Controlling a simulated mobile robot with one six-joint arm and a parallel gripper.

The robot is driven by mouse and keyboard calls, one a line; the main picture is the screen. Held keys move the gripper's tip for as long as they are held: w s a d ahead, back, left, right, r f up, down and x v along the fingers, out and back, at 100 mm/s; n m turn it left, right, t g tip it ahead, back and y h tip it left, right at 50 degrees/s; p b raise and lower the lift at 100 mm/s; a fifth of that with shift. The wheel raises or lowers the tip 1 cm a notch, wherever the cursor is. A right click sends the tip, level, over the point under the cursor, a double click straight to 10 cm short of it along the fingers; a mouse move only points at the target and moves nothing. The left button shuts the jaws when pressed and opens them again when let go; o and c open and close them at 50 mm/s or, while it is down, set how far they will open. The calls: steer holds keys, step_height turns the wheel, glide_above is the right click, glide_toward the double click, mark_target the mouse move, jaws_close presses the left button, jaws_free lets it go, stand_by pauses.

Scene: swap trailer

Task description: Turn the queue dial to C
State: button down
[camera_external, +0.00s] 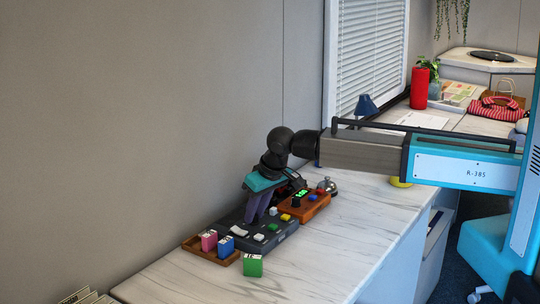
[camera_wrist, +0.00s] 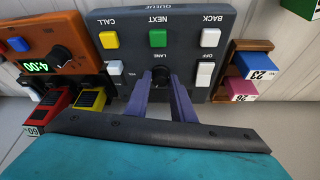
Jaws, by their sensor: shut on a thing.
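The dark grey queue console (camera_external: 287,236) lies on the counter in the external view. In the wrist view the console (camera_wrist: 125,22) appears upside down, with yellow CALL, green NEXT and white BACK buttons. Its black dial (camera_wrist: 160,73), under the label LANE, sits between the purple fingers of my gripper (camera_wrist: 161,84). My gripper (camera_external: 252,218) reaches down to the console and is shut on the dial. The fingers hide part of the dial, and I cannot read which letter it points to.
An orange timer box (camera_wrist: 45,38) showing 4:00 stands beside the console. A wooden tray (camera_wrist: 262,45) with blue and pink numbered blocks is on the other side. A green block (camera_external: 252,266) stands on the counter (camera_external: 330,255) in front. A silver bell (camera_external: 327,186) is behind. The front counter is mostly clear.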

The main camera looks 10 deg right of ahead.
steer(key=shift+m+h, duration=0.3)
steer(key=shift+m, duration=0.3)
steer(key=shift+s, duration=0.1)
steer(key=c, duration=1.5)
jaws_free()
steer(key=shift+c, duration=0.2)
steer(key=shift+r, duration=0.15)
steer(key=b+v, duration=0.2)
steer(key=v, duration=1.1)
steer(key=shift+s+r, duration=0.2)
steer(key=shift+s, duration=0.05)
